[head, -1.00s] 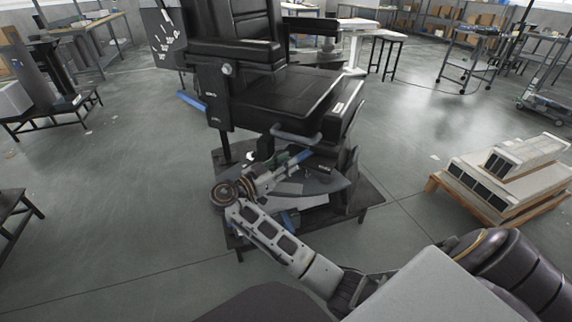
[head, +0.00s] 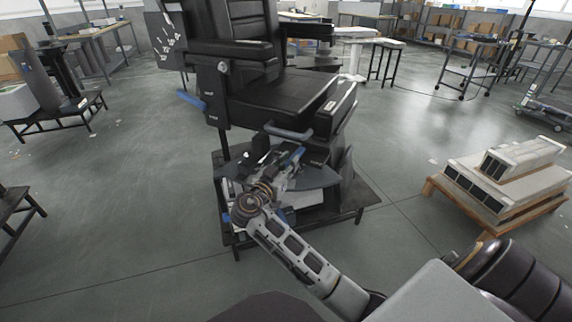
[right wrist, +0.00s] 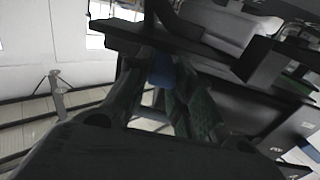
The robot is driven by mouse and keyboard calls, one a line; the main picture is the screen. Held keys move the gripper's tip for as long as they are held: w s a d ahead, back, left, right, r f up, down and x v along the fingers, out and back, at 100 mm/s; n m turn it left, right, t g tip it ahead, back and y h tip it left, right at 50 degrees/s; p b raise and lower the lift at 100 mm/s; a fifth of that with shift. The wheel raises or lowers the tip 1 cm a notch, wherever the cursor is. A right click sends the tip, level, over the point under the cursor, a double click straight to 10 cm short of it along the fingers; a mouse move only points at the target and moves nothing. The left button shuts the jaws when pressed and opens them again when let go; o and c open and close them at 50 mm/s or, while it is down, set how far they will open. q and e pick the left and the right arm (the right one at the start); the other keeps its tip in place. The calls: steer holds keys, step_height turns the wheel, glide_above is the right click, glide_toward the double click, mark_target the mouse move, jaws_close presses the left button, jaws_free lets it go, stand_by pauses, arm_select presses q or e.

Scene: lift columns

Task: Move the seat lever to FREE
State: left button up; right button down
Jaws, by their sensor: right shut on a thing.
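A black seat (head: 290,92) with backrest and armrests stands on a low dark stand (head: 350,203). My right gripper (head: 290,160) is under the seat's front edge, pointing up and away from me. It is shut on a blue-ended lever (head: 297,154), taken to be the seat lever. In the right wrist view the blue grip (right wrist: 162,70) sits between the fingers (right wrist: 160,88). The lever's base is hidden behind the gripper. Small white marks on the dark plate (head: 318,175) beside it are too small to read. My left gripper is out of view.
A grey-blue bar (head: 288,132) sits just above the gripper at the seat front. Another blue handle (head: 190,99) sticks out at the seat's left side. A pallet with pale boxes (head: 500,178) stands right. The floor between is clear.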

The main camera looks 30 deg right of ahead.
steer(key=shift+s+d+n+t+y, duration=0.55)
steer(key=shift+s+n+t+y, duration=0.3)
steer(key=shift+t, duration=0.25)
steer(key=shift+s+d+n+t+y+b, duration=0.3)
steer(key=shift+s+d+n+t+y, duration=0.25)
steer(key=shift+t, duration=0.25)
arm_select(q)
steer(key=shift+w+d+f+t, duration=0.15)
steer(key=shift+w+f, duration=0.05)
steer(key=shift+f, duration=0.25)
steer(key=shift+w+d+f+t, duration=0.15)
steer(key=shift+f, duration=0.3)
arm_select(e)
steer(key=shift+s+d+n+t+y, duration=0.3)
steer(key=shift+n+t+y, duration=0.15)
steer(key=shift+n+y, duration=0.1)
steer(key=shift+s+d+n+t+y, duration=0.2)
steer(key=shift+d+n+t+y, duration=0.1)
steer(key=shift+n+t+y, duration=0.2)
steer(key=c, duration=1.2)
jaws_free()
steer(key=shift+d, duration=0.1)
steer(key=shift+c, duration=0.2)
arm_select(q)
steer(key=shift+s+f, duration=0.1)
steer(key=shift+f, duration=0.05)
arm_select(e)
steer(key=shift+s, duration=0.1)
steer(key=v, duration=1.2)
